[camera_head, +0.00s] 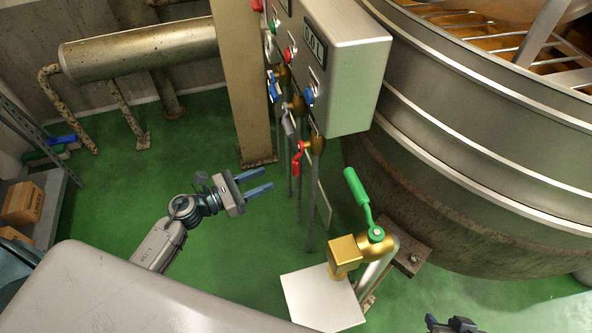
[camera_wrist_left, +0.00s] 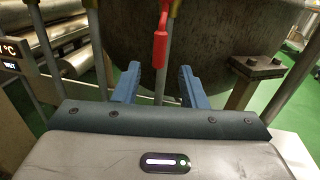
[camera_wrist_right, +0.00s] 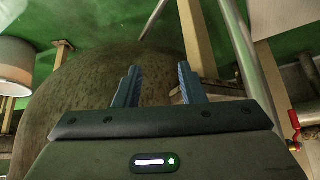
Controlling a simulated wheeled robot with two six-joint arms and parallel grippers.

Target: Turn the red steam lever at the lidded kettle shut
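The red lever (camera_head: 297,162) hangs down from a brass valve (camera_head: 305,146) on a thin upright pipe below the grey control box, beside the big steel kettle (camera_head: 470,130). My left gripper (camera_head: 271,178) is open and empty, to the left of the lever and slightly lower in the head view. In the left wrist view the red lever (camera_wrist_left: 160,48) hangs ahead, between the lines of the two open fingers (camera_wrist_left: 159,67) and apart from them. My right gripper (camera_head: 452,324) shows only in part at the bottom edge; its fingers (camera_wrist_right: 157,68) are open and empty in the right wrist view.
A gold valve with a green handle (camera_head: 358,190) stands lower right, above a pale plate (camera_head: 322,297). A blue lever (camera_head: 274,86) and other pipes hang under the control box (camera_head: 345,60). A beige post (camera_head: 243,80) stands behind.

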